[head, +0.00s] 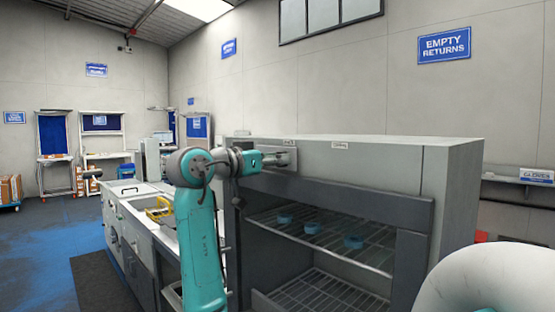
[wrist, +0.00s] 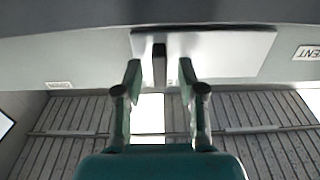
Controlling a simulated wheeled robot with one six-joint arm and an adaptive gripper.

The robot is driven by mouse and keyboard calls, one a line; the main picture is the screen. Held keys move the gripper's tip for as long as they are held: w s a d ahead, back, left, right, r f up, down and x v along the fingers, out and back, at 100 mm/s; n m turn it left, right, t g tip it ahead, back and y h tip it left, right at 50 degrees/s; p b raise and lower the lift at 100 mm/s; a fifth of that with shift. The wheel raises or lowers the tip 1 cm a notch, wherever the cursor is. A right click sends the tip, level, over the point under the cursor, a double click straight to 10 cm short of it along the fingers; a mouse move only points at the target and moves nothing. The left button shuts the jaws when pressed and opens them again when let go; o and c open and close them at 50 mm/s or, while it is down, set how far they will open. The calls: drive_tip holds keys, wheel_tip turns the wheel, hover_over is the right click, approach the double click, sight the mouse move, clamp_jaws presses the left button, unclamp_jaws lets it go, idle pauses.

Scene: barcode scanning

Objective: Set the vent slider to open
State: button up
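The vent slider shows in the wrist view as a pale plate (wrist: 225,52) on the grey cabinet front, with a dark upright slider knob (wrist: 159,62) near the plate's left end. My gripper (wrist: 159,75) is open, one finger on each side of the knob, with gaps visible between. Whether the fingers reach around the knob in depth, I cannot tell. In the head view, my gripper (head: 283,159) is at the plate (head: 267,163) on the cabinet's upper front; the knob is hidden there. A partly cut "VENT" label (wrist: 308,53) is right of the plate.
The grey cabinet (head: 390,160) has an open front with wire shelves (head: 330,293) and blue items (head: 312,227) below the vent. A small label (wrist: 59,85) is at left in the wrist view. A counter (head: 130,188) stands left. A pale rounded object (head: 490,280) fills the lower right.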

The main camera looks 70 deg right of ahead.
drive_tip(key=shift+s+d, duration=0.15)
drive_tip(key=shift+d, duration=0.15)
clamp_jaws()
